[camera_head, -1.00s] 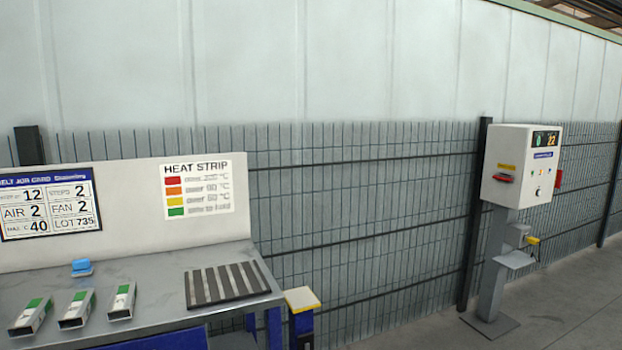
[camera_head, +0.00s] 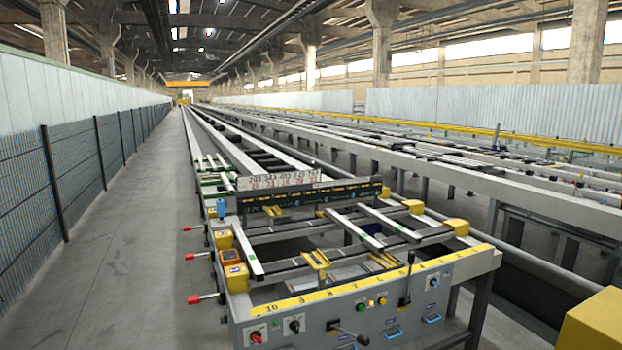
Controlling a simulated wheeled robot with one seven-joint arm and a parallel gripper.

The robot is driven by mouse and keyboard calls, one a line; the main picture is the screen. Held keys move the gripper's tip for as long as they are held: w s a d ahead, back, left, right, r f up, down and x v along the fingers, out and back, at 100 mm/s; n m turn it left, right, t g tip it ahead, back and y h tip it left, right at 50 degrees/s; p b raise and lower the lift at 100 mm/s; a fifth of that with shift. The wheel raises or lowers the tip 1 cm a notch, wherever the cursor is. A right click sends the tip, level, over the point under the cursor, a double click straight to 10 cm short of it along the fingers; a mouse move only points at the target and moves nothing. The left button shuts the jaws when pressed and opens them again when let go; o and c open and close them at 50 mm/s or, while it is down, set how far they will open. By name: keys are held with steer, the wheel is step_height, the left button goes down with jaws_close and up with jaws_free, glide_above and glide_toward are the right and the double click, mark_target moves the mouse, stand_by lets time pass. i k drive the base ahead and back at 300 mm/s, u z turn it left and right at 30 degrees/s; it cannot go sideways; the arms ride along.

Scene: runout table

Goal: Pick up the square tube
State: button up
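Three long light profiles lie on the runout table (camera_head: 470,262) in the head view: a left one (camera_head: 245,247), a middle one (camera_head: 353,229) and a right one (camera_head: 389,222). Small green marks show on the left and middle ones. At this distance I cannot tell which of them is a square tube. They lie across dark crosswise bars, apart from one another. My gripper is not in view, so its state and its distance to the profiles do not show.
Red-tipped levers (camera_head: 203,298) stick out from the table's left side. The front panel carries knobs and buttons (camera_head: 370,303). A yellow block (camera_head: 597,322) stands at the lower right. An open concrete aisle (camera_head: 130,235) runs between the table and the mesh fence (camera_head: 25,215).

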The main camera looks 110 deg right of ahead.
mark_target(231, 189)
steer(key=z, duration=0.75)
steer(key=i, duration=0.65)
steer(key=z, duration=0.85)
steer(key=i, duration=2.55)
steer(key=z, duration=1.25)
steer(key=i, duration=2.5)
steer(key=z, duration=1.1)
steer(key=i, duration=1.3)
steer(key=z, duration=0.45)
